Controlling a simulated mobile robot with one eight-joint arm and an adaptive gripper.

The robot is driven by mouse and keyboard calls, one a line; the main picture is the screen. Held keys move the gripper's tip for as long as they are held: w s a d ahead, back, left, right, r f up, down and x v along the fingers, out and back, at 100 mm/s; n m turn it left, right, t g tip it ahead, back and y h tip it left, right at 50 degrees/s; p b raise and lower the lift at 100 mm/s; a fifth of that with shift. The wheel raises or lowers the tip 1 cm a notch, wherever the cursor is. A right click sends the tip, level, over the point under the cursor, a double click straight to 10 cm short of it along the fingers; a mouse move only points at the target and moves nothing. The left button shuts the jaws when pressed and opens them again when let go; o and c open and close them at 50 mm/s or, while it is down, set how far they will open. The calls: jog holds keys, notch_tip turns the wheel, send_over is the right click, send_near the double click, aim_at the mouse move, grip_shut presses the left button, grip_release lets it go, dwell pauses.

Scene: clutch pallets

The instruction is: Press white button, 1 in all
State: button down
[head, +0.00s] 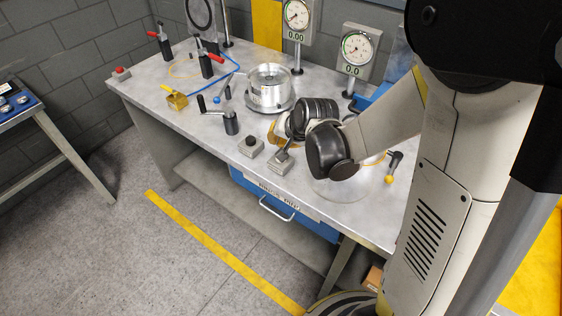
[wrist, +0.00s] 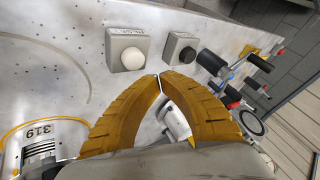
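The white button (wrist: 132,59) is a round cap on a grey box (wrist: 117,39) in the wrist view, left of a black button. My gripper (wrist: 159,77) has two yellow, ribbed fingers whose tips meet, with nothing seen between them. In the wrist picture the tips lie just below and to the right of the white button, apart from it in the picture; their height above it is unclear. In the head view my gripper (head: 277,137) is over the bench, and I cannot make out the white cap there.
The black button (wrist: 187,55) on its grey box stands beside the white one; it also shows in the head view (head: 250,142).

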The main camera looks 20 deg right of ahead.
jog(key=shift+f+b, duration=0.65)
jog(key=shift+f, duration=0.5)
dwell(0.5)
jog(key=shift+f+b, duration=0.4)
jog(key=shift+b, duration=0.05)
jog(key=shift+f+b, duration=0.55)
jog(key=shift+f, duration=0.05)
dwell(0.6)
jog(key=shift+r, duration=0.1)
jog(key=shift+r+p, duration=0.75)
jog(key=shift+r, duration=0.2)
jog(key=shift+r+p, duration=1.95)
jog(key=shift+r, duration=0.55)
